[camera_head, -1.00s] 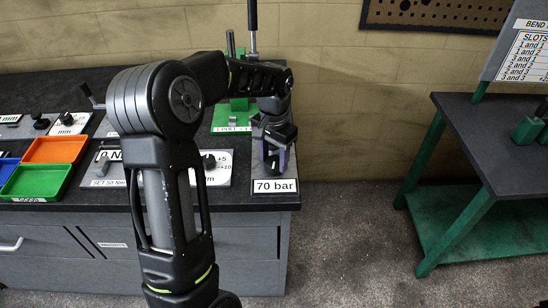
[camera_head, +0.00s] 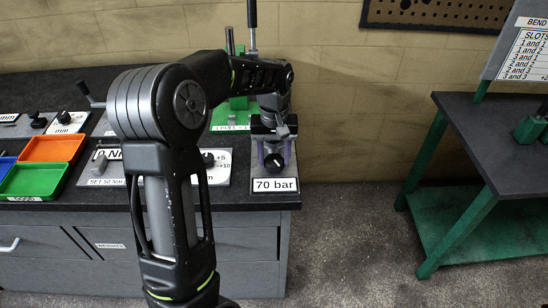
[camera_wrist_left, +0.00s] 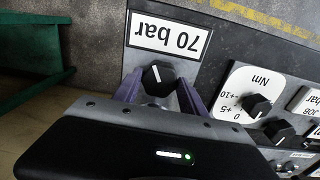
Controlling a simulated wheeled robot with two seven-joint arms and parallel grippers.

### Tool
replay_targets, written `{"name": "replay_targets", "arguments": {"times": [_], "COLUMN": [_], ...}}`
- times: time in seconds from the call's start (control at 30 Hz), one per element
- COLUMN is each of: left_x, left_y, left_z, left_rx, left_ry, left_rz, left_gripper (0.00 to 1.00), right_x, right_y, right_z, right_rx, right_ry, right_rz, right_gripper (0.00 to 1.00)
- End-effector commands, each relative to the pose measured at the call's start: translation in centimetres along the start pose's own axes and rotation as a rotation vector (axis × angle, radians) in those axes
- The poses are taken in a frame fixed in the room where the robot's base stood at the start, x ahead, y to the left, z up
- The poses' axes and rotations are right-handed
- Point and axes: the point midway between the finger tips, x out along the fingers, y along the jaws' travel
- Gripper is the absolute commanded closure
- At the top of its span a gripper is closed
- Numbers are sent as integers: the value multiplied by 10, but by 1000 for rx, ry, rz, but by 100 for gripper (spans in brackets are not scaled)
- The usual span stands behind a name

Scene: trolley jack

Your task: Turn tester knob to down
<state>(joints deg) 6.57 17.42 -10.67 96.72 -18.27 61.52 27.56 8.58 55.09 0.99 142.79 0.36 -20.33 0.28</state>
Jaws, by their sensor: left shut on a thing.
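The tester panel with the white "70 bar" label (camera_head: 275,186) is at the front right corner of the bench. Its black round knob (camera_head: 274,161) shows just above the label. My left gripper (camera_head: 274,154) is over it, with one purple finger on each side of the knob. In the left wrist view the knob (camera_wrist_left: 158,78) sits between the purple fingers of my left gripper (camera_wrist_left: 160,92), which is shut on it. A white pointer line shows on the knob's face. The label appears upside down there. My right gripper is not in view.
Left of the gripper is a panel with a similar knob (camera_head: 209,160) and a "+5 +10" scale. Orange (camera_head: 53,149) and green (camera_head: 35,181) trays lie farther left. A green press (camera_head: 235,110) stands behind. A separate green-legged table (camera_head: 490,140) is at the right.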

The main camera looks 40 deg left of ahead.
Motion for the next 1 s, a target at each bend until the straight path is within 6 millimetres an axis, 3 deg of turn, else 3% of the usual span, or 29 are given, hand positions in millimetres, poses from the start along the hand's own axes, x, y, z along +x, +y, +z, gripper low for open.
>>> {"name": "replay_targets", "arguments": {"times": [0.6,1.0], "left_x": [-1,-1], "left_y": [1,1], "left_z": [-1,-1], "left_rx": [-577,-811], "left_ry": [3,2], "left_rz": [0,2], "left_gripper": [91,91], "right_x": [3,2], "right_y": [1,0], "right_z": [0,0], "right_rx": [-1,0], "right_ry": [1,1], "right_rz": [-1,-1], "right_gripper": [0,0]}}
